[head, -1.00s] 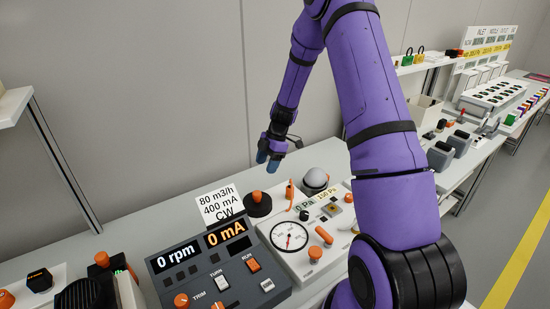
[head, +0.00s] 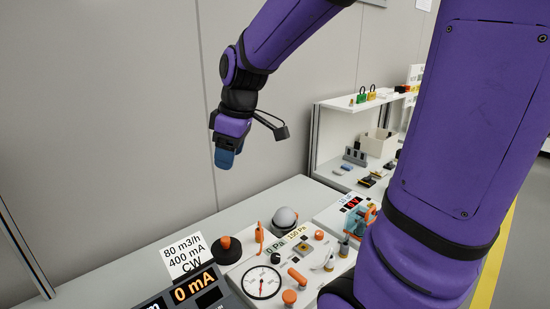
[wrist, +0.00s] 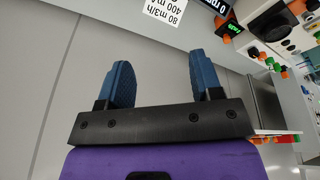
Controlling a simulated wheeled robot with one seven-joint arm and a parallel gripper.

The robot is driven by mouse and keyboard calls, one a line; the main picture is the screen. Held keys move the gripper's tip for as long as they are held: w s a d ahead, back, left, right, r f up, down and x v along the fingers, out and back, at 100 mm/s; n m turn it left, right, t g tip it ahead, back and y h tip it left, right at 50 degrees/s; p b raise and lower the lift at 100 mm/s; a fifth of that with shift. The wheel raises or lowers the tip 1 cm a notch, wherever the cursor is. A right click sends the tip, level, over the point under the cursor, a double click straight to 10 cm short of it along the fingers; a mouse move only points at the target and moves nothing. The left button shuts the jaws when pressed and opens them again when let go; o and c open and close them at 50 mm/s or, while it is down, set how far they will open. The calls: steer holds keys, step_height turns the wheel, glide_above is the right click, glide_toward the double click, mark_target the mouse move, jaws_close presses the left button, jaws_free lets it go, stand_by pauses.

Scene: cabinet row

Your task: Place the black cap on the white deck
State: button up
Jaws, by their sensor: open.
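A black round piece with an orange knob on top (head: 225,248), which looks like the black cap, sits on the counter at the left edge of the white deck (head: 312,277). The deck carries a round gauge, orange handles and a grey dome. My gripper (head: 225,158) is high above the counter, up and apart from the black piece, its blue fingers pointing down. In the wrist view my gripper (wrist: 165,80) is open, with nothing between the fingers. The cap is not clearly identifiable in the wrist view.
A grey control box with an orange display (head: 195,290) and a white sign (head: 184,255) stand left of the deck. A shelf unit (head: 345,103) with small items stands behind at right. The wall is close behind my gripper. The counter left of the sign is clear.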

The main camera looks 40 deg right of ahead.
steer(key=s+a+r+m+t, duration=0.1)
steer(key=s+r+m, duration=0.1)
steer(key=s, duration=0.6)
steer(key=s+a+r+m+t+h, duration=0.1)
steer(key=s+r+m, duration=0.1)
steer(key=s+m, duration=0.3)
steer(key=s, duration=0.3)
steer(key=shift+s+r+m+t, duration=0.25)
steer(key=shift+r+m+t, duration=0.05)
steer(key=shift+r+t, duration=0.1)
